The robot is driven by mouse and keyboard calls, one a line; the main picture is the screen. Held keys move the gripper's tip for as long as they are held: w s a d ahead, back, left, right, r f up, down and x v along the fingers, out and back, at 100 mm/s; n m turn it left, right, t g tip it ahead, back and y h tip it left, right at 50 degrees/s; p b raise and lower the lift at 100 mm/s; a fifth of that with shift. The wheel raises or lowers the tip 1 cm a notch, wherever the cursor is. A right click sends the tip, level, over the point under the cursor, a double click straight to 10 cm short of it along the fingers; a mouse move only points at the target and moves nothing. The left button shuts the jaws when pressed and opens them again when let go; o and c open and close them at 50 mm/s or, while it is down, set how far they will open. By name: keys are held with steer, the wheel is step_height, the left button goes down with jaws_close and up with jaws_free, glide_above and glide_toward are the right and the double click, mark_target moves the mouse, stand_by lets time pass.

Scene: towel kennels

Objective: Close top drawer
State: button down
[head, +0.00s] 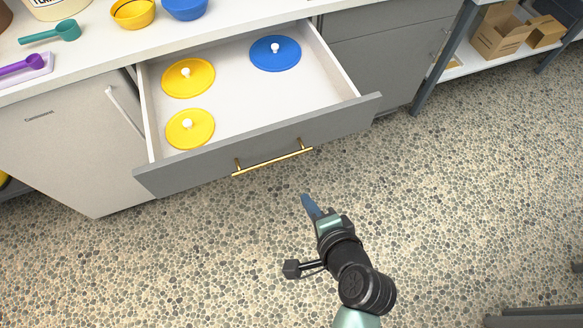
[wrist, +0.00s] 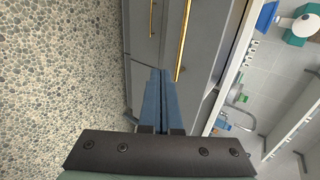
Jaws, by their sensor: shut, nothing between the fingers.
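The top drawer (head: 240,105) is pulled out from under the counter, with a white inside and a grey front. Two yellow lids (head: 188,78) and one blue lid (head: 275,53) with white knobs lie in it. A gold bar handle (head: 272,161) is on the drawer front; a gold handle also shows close by in the wrist view (wrist: 183,40). My gripper (head: 306,200) is in front of the drawer, apart from the handle, its blue fingers together and empty. In the wrist view the fingers (wrist: 161,95) point toward the grey cabinet fronts.
The counter (head: 90,62) above holds a yellow bowl (head: 133,12), a blue bowl (head: 185,7), a teal scoop (head: 52,33) and a purple scoop (head: 24,64). A shelf with cardboard boxes (head: 500,35) stands at right. The pebbled floor (head: 450,190) around my arm is clear.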

steer(key=w+a+f, duration=0.3)
steer(key=w+f, duration=0.1)
steer(key=w, duration=0.6)
steer(key=shift+w+a+f, duration=0.2)
steer(key=shift+w, duration=0.05)
